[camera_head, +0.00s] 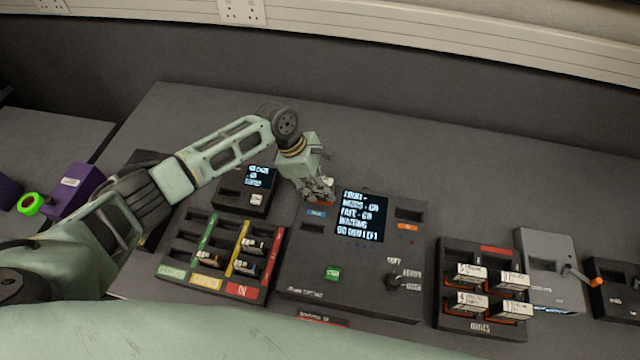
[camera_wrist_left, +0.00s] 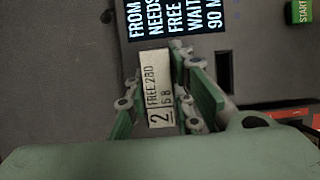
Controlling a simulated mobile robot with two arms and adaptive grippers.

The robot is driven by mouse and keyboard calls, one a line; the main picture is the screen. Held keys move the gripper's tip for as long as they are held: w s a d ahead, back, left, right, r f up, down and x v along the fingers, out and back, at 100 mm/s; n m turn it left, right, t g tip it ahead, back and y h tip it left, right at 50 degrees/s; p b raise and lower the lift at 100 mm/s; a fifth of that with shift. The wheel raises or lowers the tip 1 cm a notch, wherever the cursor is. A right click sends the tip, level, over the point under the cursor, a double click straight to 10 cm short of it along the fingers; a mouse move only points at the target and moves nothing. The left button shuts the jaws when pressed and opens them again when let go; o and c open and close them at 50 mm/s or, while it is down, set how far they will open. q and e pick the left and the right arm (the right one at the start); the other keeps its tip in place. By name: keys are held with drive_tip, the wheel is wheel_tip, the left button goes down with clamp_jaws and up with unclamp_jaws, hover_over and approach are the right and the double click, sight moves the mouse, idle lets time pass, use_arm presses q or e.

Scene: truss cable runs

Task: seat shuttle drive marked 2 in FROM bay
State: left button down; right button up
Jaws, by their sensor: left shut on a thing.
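The shuttle drive marked 2 (camera_wrist_left: 158,88) has a pale label reading 2 and FREE. My left gripper (camera_wrist_left: 165,95) is shut on it, one green-padded finger on each side. In the head view my left gripper (camera_head: 322,190) is over the upper left of the dark console (camera_head: 350,285), beside its screen (camera_head: 361,216). The screen's top line starts with FROM. A blue label (camera_head: 317,213) and a dark slot (camera_head: 312,229) lie just below the gripper. The gripper partly covers this area, and I cannot tell whether the drive touches a bay. My right gripper is not in view.
A sorting tray (camera_head: 215,284) with several small items stands left of the console. A small screen unit (camera_head: 245,196) is behind it. A rack (camera_head: 482,325) with several white-labelled drives and a grey box (camera_head: 548,262) with a lever stand at the right. The table behind the console is clear.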

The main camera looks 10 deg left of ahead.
sight(325, 181)
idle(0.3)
use_arm(q)
drive_tip(key=c, duration=1.1)
unclamp_jaws()
drive_tip(key=shift+f, duration=0.1)
wheel_tip(325, 181, up, 3)
drive_tip(key=p, duration=0.3)
drive_tip(key=shift+p, duration=0.3)
wheel_tip(325, 181, up, 2)
drive_tip(key=shift+p, duration=0.6)
drive_tip(key=shift+r, duration=1.3)
